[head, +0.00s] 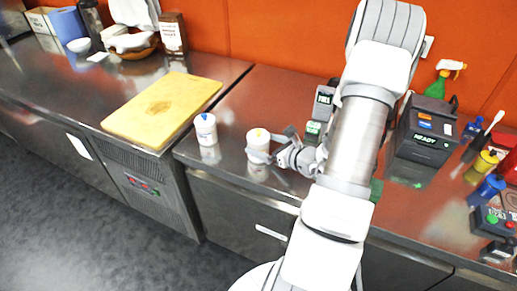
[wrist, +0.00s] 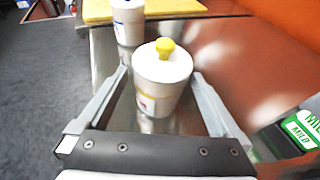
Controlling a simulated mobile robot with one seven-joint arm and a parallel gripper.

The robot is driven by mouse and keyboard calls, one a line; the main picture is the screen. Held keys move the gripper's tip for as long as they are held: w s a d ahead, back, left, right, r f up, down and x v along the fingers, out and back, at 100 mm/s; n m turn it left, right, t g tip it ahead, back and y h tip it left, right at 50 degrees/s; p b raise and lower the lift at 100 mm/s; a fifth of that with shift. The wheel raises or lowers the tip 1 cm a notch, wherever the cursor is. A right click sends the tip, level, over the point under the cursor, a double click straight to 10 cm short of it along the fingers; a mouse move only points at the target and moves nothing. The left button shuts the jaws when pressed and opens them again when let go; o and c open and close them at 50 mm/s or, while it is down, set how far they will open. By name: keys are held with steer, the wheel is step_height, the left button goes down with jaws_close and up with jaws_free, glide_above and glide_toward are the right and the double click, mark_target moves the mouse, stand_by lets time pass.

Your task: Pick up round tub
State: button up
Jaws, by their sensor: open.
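A round white tub (head: 258,140) with a yellow knob on its lid stands upright on the steel counter. In the wrist view the tub (wrist: 162,80) sits between the two fingers of my gripper (wrist: 158,100), with a visible gap at the fingers. My gripper (head: 265,146) is open around the tub, low over the counter. A second white tub (head: 206,129) with a blue knob stands to the left; in the wrist view this blue-topped tub (wrist: 128,22) is just beyond the first.
A yellow cutting board (head: 163,108) lies on the left counter. A dark box marked READY (head: 428,132), a green spray bottle (head: 440,82) and several small bottles stand at the right. A green-labelled box (wrist: 300,130) is right of my gripper. The counter's front edge is close to the tubs.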

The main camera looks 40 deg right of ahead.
steer(key=shift+x, duration=2.9)
steer(key=shift+d+r, duration=0.1)
steer(key=c, duration=1.4)
steer(key=shift+r, duration=0.15)
